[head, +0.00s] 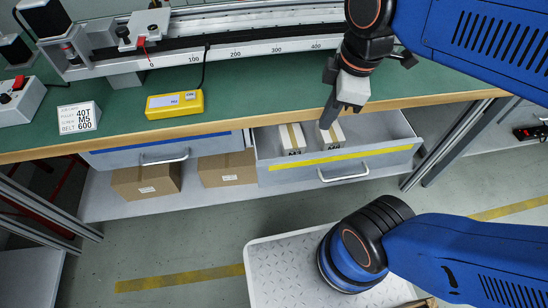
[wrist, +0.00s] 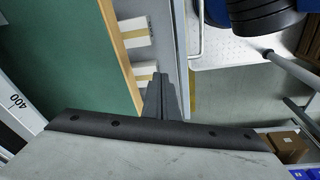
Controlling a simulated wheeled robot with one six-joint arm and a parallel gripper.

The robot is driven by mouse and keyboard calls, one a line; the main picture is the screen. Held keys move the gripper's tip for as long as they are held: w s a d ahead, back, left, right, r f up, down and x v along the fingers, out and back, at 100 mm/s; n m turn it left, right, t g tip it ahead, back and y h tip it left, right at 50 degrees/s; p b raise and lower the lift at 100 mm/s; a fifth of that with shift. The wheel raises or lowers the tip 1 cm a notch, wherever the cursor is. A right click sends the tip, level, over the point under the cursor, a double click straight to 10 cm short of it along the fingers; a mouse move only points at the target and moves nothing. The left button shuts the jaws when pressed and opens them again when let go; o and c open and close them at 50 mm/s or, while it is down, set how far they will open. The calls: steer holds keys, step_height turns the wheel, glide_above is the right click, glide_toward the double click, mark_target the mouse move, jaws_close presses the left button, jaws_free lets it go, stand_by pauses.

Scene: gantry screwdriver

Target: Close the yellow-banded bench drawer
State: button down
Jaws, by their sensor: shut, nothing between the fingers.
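The yellow-banded drawer (head: 385,158) is pulled out from under the green bench, and its inside shows. Its front has a yellow stripe and a metal bar handle (head: 343,176). My gripper (head: 327,122) is shut and empty, pointing down over the open drawer, in front of the bench edge. The handle also shows in the wrist view (wrist: 197,28), on the panel's far side from the bench.
Two small white boxes (head: 291,138) lie in the drawer near my gripper. A blue-banded drawer (head: 120,158) is at the left. Brown cartons (head: 147,180) stand on the shelf below. The bench top (head: 255,88) carries a yellow device (head: 174,104) and a rail.

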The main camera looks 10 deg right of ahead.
steer(key=s+a+r+n+g, duration=0.25)
steer(key=a+n, duration=0.35)
steer(key=n, duration=0.3)
steer(key=r+n+g+h, duration=0.1)
steer(key=n+g, duration=0.2)
steer(key=n, duration=0.9)
glide_above(274, 161)
steer(key=s, duration=0.2)
steer(key=shift+n, duration=0.3)
steer(key=shift+w+a+f, duration=0.1)
steer(key=shift+w+f, duration=0.05)
steer(key=shift+f, duration=2.2)
steer(key=shift+w+a+f, duration=0.1)
steer(key=shift+f, duration=2.2)
steer(key=shift+a, duration=0.1)
